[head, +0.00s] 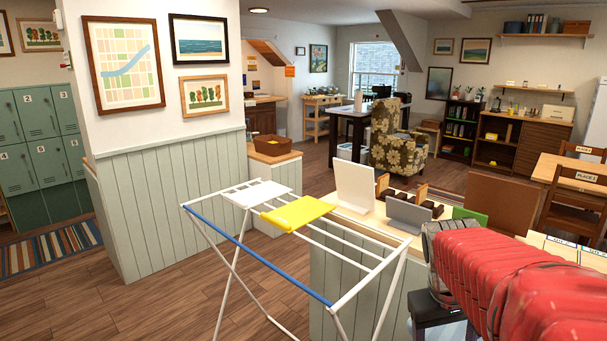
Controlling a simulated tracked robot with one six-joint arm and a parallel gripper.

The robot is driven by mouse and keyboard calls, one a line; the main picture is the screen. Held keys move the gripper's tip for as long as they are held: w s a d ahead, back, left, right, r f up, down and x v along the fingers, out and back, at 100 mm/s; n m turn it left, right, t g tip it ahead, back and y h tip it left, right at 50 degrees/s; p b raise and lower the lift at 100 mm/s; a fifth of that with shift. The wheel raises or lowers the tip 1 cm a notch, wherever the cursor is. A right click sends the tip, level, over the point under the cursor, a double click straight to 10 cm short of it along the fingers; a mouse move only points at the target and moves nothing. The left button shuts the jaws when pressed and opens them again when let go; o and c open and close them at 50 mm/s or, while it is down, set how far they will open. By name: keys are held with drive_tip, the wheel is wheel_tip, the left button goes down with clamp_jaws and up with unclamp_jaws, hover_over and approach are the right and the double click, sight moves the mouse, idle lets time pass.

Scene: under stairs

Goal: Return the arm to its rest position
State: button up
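My arm, in a red ribbed cover with a grey end, reaches in from the lower right corner of the head view. It is beside a counter with pale panelled sides (345,272). Dark and pale parts show below the cover's grey end, but I cannot make out gripper fingers there. My gripper is not visible, so I cannot see whether it holds anything.
A white drying rack (372,275) with a blue rail stands close in front. A yellow cloth (298,212) and a white cloth (257,193) lie over it. A white panel (355,186) and grey stand (408,214) are on the counter. Wooden floor (150,300) is clear at left.

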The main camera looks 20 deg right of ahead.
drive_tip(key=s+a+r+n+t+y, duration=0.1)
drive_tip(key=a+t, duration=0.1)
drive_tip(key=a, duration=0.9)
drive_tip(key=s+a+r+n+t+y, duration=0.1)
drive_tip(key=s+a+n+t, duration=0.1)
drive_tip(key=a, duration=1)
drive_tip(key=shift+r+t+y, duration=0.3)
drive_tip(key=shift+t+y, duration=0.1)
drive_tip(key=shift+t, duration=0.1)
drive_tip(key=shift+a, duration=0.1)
